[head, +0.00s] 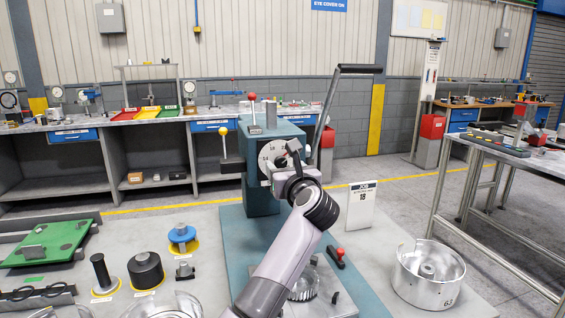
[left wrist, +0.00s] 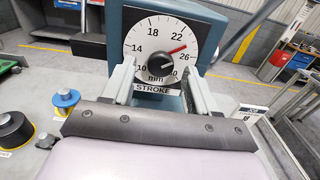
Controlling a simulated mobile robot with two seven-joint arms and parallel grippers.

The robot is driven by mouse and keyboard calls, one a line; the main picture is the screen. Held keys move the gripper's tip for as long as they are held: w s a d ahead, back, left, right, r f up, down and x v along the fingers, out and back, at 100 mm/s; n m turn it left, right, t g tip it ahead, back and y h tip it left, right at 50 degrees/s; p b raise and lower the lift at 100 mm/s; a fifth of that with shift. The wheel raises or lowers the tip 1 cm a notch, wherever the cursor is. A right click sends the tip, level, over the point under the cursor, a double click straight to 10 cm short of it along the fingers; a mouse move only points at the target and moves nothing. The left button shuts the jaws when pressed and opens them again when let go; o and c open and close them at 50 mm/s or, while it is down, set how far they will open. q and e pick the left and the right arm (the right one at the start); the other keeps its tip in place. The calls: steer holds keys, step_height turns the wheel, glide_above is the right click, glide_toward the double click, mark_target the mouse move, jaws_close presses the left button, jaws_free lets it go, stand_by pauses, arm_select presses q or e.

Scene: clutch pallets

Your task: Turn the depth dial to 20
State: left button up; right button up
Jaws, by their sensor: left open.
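The depth dial (left wrist: 142,47) has a round white face marked in mm, with a STROKE label below it. Its red pointer (left wrist: 177,49) points between 22 and 26. A black knob (left wrist: 160,68) is at its centre. In the head view the dial (head: 267,153) is on the front of a teal press (head: 262,198), partly hidden by my left gripper (head: 284,168). In the left wrist view the open left gripper (left wrist: 158,74) has one finger on each side of the knob, apart from it. The right gripper is not in view.
A long black-handled lever (head: 335,105) rises right of the dial. A white sign reading 18 (head: 361,205), a metal housing (head: 429,275) and a red-handled tool (head: 336,256) are at right. Several round parts, including a blue-topped one (head: 182,236), lie at left.

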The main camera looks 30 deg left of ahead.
arm_select(q)
steer(key=shift+x, duration=0.9)
steer(key=c, duration=1)
steer(key=shift+f+n+b, duration=0.2)
steer(key=shift+n+b, duration=0.3)
steer(key=shift+b, duration=0.4)
steer(key=shift+c, duration=0.2)
steer(key=n+b, duration=0.5)
steer(key=b, duration=0.3)
steer(key=shift+d+f+n, duration=0.1)
steer(key=shift+n, duration=0.3)
steer(key=shift+n+b, duration=0.7)
steer(key=shift+w+n+b, duration=0.1)
steer(key=shift+n+b, duration=0.85)
steer(key=shift+n, duration=0.15)
steer(key=shift+r, duration=0.25)
